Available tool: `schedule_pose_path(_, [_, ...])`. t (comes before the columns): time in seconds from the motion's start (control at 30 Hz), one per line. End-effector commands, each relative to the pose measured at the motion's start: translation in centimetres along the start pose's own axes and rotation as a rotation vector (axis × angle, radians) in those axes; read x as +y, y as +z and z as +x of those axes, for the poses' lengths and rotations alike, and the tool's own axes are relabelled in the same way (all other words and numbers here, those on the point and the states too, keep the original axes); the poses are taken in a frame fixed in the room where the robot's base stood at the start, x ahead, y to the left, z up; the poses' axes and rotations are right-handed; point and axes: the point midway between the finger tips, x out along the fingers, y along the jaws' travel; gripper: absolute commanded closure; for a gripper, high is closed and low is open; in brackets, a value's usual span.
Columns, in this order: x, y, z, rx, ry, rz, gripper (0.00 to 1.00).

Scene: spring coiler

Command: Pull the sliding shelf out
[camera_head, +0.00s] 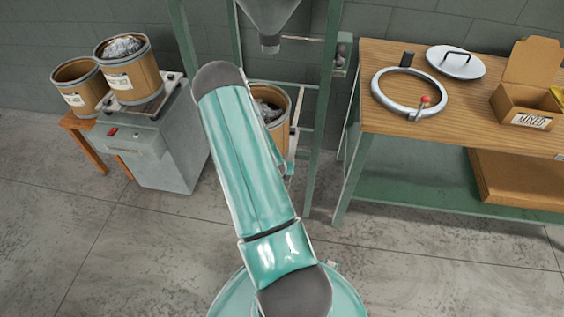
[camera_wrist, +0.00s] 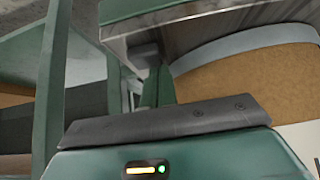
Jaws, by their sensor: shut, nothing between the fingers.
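A brown drum with grey contents (camera_head: 283,128) stands inside a green frame (camera_head: 322,110) under a metal hopper (camera_head: 270,18). The sliding shelf cannot be made out clearly, as my teal arm covers the lower front of the frame. In the wrist view, the drum's brown side and grey band (camera_wrist: 245,85) fill the right. A green bar with a pale edge (camera_wrist: 185,22) crosses the top; I cannot tell whether it belongs to the shelf. My gripper (camera_wrist: 148,52) is shut and empty, close to the drum and bar. Contact cannot be told.
A wooden workbench (camera_head: 460,105) at right holds a ring clamp (camera_head: 377,95), a lid (camera_head: 455,62) and an open box (camera_head: 525,105). Two drums (camera_head: 130,70) (camera_head: 80,88) and a grey cabinet (camera_head: 160,150) stand at left. The floor in front is clear.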

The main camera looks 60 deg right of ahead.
Motion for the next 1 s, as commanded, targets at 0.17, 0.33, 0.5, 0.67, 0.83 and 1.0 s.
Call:
schedule_pose_path(0.17, [-0.1, 2.5, -1.8, -0.009, 0.0, -0.002, 1.0])
schedule_pose_path(0.33, [0.0, 4.8, -3.6, -0.008, 0.001, -0.003, 1.0])
schedule_pose_path(0.5, [0.0, 6.1, -4.8, -0.006, 0.0, -0.003, 1.0])
schedule_pose_path(0.67, [0.0, 6.7, -5.2, -0.004, 0.0, -0.001, 1.0])
schedule_pose_path(0.83, [0.0, 6.8, -5.3, -0.003, 0.0, -0.001, 1.0])
schedule_pose_path(1.0, [0.0, 6.8, -5.4, -0.003, 0.0, -0.001, 1.0])
